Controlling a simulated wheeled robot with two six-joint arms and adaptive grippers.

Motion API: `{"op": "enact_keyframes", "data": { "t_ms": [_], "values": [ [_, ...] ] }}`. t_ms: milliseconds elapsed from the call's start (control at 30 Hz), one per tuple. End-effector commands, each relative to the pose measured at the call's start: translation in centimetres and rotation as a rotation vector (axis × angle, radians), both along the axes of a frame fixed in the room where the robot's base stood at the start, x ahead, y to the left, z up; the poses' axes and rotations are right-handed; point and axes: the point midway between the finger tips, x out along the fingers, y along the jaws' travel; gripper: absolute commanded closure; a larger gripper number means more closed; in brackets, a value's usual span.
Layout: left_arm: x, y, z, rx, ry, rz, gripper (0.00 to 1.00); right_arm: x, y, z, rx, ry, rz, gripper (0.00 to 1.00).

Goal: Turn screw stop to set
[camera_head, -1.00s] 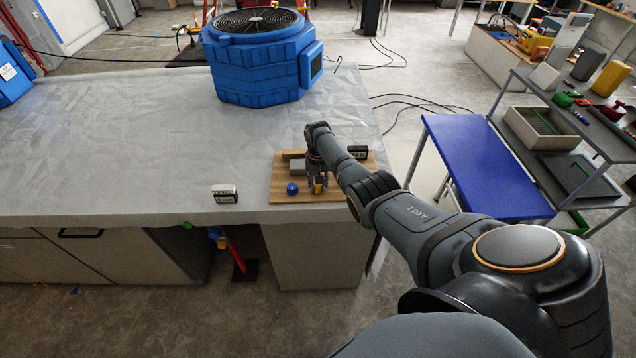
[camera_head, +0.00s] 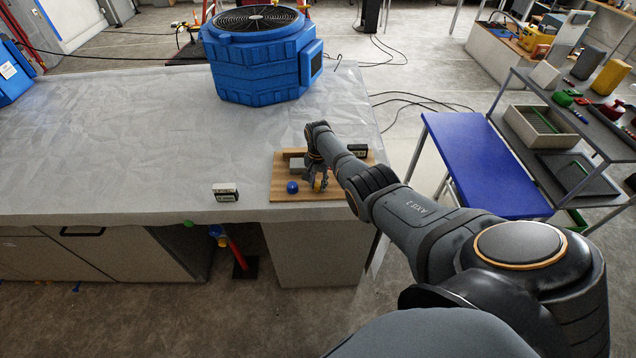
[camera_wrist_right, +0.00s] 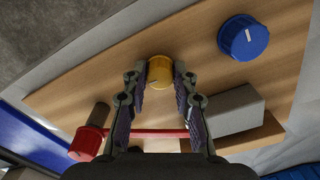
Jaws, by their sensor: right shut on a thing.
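A wooden board (camera_head: 283,197) lies near the table's front right corner and fills much of the right wrist view (camera_wrist_right: 190,45). My right gripper (camera_wrist_right: 160,80) points down at the board and is shut on a yellow knob (camera_wrist_right: 160,71), which shows between its fingertips. A blue knob (camera_wrist_right: 243,38) with a pale mark stands free on the board. A red knob (camera_wrist_right: 86,143) and a red bar (camera_wrist_right: 160,133) lie partly behind the fingers. My left gripper is out of view.
A grey block (camera_wrist_right: 232,110) sits on the board beside the right finger. A small black device (camera_head: 358,151) stands at the board's back right, another boxed device (camera_head: 225,193) to its left. A big blue fan unit (camera_head: 258,60) stands behind.

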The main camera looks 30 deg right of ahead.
Motion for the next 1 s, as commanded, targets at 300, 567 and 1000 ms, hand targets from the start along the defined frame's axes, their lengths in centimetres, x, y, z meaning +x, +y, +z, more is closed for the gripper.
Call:
{"op": "enact_keyframes", "data": {
  "t_ms": [300,567,1000],
  "values": [
    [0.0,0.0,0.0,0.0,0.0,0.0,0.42,0.1,0.0,0.1,0.0,-0.001,-0.001,0.67],
    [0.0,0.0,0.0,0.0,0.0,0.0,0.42,0.0,0.0,0.0,0.0,-0.001,0.0,0.5],
    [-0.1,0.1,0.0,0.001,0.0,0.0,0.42,0.1,-0.1,3.6,-0.003,-0.007,0.001,0.5]
  ]
}}
